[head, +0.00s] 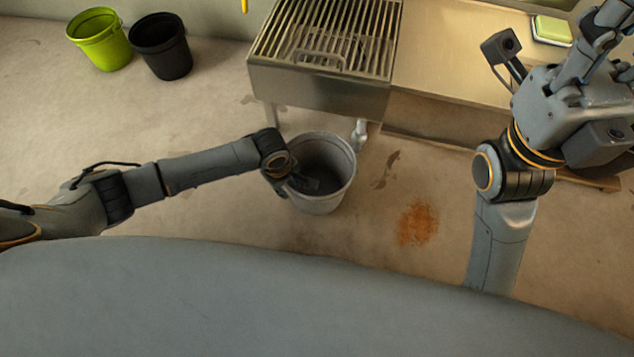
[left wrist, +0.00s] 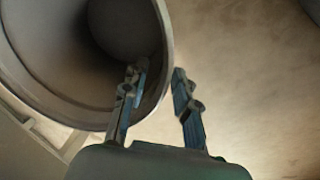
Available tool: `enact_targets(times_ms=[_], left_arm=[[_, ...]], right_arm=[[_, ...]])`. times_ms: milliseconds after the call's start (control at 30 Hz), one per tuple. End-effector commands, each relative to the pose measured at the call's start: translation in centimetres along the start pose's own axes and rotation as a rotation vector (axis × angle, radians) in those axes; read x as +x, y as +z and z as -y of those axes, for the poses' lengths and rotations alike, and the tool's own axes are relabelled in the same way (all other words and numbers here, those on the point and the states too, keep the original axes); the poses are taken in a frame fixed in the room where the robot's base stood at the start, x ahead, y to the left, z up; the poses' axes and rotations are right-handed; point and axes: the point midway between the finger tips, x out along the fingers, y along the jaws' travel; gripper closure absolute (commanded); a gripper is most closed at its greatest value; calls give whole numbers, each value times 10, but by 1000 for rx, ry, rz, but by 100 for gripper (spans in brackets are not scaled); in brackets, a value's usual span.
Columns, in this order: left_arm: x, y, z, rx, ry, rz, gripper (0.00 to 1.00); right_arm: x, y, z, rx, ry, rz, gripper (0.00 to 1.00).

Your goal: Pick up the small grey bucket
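The small grey bucket (head: 338,178) stands upright on the floor in the head view, just in front of the metal grated stand. My left gripper (head: 290,185) is at the bucket's left rim, its fingers partly hidden by the wrist. In the left wrist view, the bucket (left wrist: 60,60) fills the upper left. The left gripper (left wrist: 158,78) is open there, one finger inside the bucket and one outside, with the wall between them and a visible gap. My right gripper (head: 605,30) is raised at the upper right, partly cut off, far from the bucket.
A metal grated stand (head: 320,90) rises close behind the bucket. A green bucket (head: 100,42) and a black bucket (head: 162,50) stand at the upper left. A counter (head: 455,50) with a green-and-white item (head: 551,30) is at the right. An orange stain (head: 417,222) marks the floor.

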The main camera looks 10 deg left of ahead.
Motion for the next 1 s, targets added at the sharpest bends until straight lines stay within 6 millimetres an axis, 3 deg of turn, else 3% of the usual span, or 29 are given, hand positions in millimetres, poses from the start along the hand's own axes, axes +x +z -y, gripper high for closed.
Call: enact_targets(times_ms=[300,433,467,1000], left_arm=[[3,0,0,0,1,1,71],[3,0,0,0,1,1,97],[3,0,0,0,1,1,100],[1,0,-1,1,2,1,100]], right_arm=[[2,-1,0,-1,-3,-9,60],[2,-1,0,-1,-3,-9,60],[2,-1,0,-1,-3,-9,60],[3,-1,0,-1,-3,-10,60]])
